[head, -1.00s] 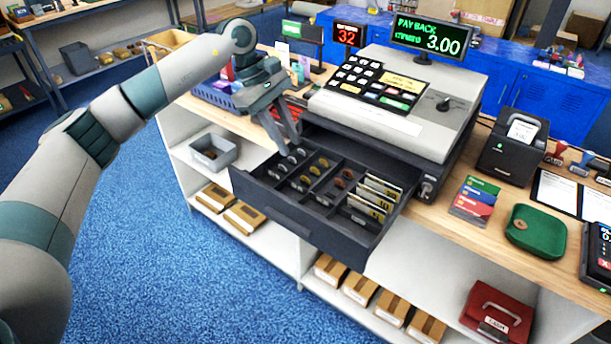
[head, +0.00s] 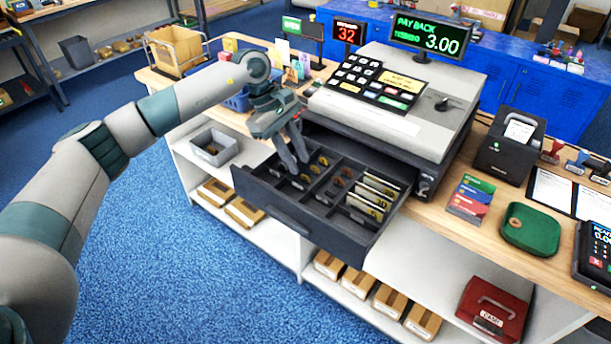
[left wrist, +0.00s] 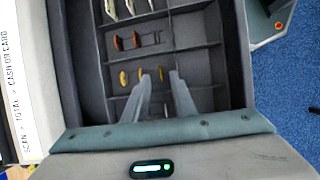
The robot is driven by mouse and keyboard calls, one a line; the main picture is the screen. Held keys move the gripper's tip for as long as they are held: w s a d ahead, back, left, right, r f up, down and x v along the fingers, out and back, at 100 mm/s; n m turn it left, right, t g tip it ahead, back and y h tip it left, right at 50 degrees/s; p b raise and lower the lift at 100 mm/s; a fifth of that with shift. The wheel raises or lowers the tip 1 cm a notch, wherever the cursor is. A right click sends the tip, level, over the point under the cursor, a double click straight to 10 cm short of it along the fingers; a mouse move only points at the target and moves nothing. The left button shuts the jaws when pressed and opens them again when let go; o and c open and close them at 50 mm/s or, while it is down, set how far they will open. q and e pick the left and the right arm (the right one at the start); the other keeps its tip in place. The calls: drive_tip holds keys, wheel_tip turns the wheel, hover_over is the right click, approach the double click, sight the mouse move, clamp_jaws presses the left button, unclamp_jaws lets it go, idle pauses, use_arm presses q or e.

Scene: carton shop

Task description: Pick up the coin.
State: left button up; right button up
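The open cash drawer (head: 268,208) holds coins standing on edge in divided compartments. Gold coins (head: 318,165) stand near the left gripper, and bronze coins (head: 339,182) stand one column to the right. My left gripper (head: 296,172) points down into the drawer's left part, its fingers apart. In the left wrist view its fingertips (left wrist: 160,76) are spread, with a gold coin (left wrist: 160,73) showing between them and other gold coins (left wrist: 124,78) to the left. I cannot tell whether the fingers touch a coin. Silver coins are largely hidden by the gripper. My right gripper is not in view.
Banknotes (head: 373,197) fill the drawer's right compartments. The register (head: 400,105) stands directly behind, its display reading pay back 3.00. Dividers separate the coin compartments.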

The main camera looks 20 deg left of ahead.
sight(305, 178)
use_arm(q)
drive_tip(key=p+x, duration=0.1)
drive_tip(key=x, duration=0.1)
drive_tip(key=shift+s+d+f+p, duration=0.1)
drive_tip(key=shift+d+f+p, duration=0.1)
drive_tip(key=shift+f+p, duration=0.15)
drive_tip(key=shift+d+f, duration=0.15)
drive_tip(key=shift+f, duration=0.4)
clamp_jaws()
